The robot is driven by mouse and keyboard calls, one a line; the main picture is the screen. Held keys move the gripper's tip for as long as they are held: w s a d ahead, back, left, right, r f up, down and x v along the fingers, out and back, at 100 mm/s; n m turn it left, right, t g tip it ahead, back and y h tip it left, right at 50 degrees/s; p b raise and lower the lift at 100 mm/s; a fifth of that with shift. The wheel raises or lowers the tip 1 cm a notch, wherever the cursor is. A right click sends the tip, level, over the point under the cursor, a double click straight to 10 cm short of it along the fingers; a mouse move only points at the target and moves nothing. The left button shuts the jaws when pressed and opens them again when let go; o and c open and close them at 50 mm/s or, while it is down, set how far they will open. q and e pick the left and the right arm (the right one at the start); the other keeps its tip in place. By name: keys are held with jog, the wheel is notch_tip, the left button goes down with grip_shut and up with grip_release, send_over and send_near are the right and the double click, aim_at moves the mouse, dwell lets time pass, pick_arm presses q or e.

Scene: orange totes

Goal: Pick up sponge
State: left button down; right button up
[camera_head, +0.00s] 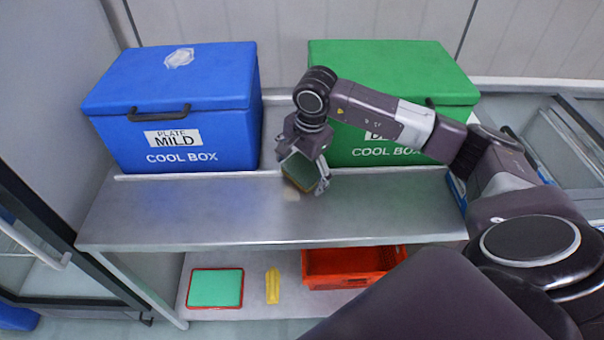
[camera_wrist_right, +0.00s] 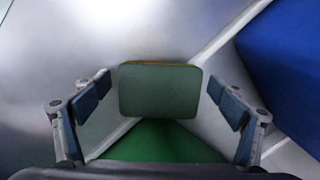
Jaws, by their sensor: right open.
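The sponge (camera_head: 299,173) has a green face and a yellow-orange edge. It is at the steel table, in front of the gap between the two cool boxes. My right gripper (camera_head: 304,170) is right over it, with a finger on each side. In the right wrist view the sponge (camera_wrist_right: 160,92) sits between the open fingers (camera_wrist_right: 160,98), with a visible gap on both sides, so neither finger touches it. Its lower part is partly hidden by the gripper in the head view. My left gripper is not in view.
A blue cool box (camera_head: 185,120) and a green cool box (camera_head: 395,70) stand at the back of the steel table (camera_head: 200,215). Below are an orange-red tote (camera_head: 350,265), a green tray (camera_head: 216,288) and a yellow item (camera_head: 272,285). The table's front left is clear.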

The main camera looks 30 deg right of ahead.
jog(key=shift+r, duration=0.1)
jog(key=c, duration=0.8)
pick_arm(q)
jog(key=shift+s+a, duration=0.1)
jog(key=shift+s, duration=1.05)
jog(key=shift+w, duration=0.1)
pick_arm(e)
jog(key=shift+r, duration=0.15)
jog(key=shift+r, duration=0.6)
notch_tip(320, 180, up, 19)
jog(key=b, duration=0.1)
pick_arm(q)
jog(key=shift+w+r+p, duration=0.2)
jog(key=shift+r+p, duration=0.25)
jog(key=shift+p, duration=0.5)
pick_arm(e)
notch_tip(320, 180, up, 8)
send_over(300, 170)
jog(key=shift+f, duration=0.2)
